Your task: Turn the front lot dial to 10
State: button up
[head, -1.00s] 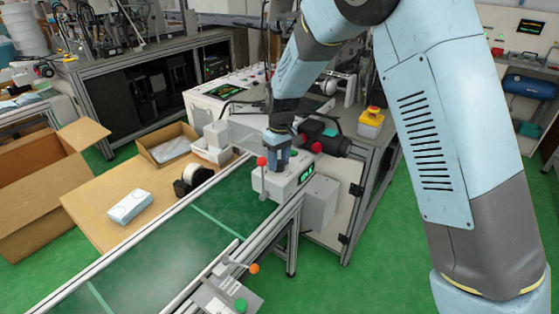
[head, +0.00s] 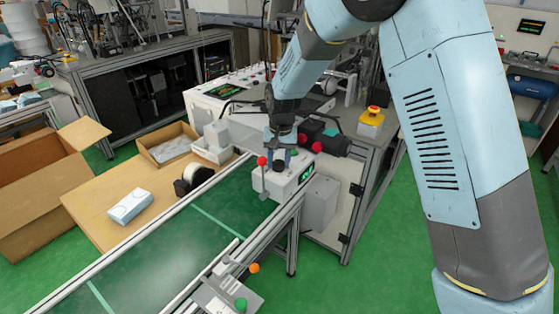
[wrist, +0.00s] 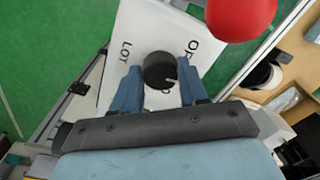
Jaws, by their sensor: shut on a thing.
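In the head view my gripper (head: 280,160) points down onto the top of the white control box (head: 276,187) on the conveyor's edge; the dial is hidden there.
A red ball knob (head: 262,161) stands close to my gripper and also shows in the wrist view (wrist: 240,12). The green conveyor (head: 170,245) runs to the lower left. A black-and-red device (head: 325,140) sits just behind the box.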

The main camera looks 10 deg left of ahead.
aim_at(281, 163)
jog(key=shift+m, duration=0.6)
jog(key=o, duration=1)
jog(key=shift+o, duration=0.2)
jog(key=shift+r, duration=0.1)
notch_tip(281, 163, up, 14)
jog(key=shift+d+f, duration=0.25)
jog(key=shift+d, duration=0.1)
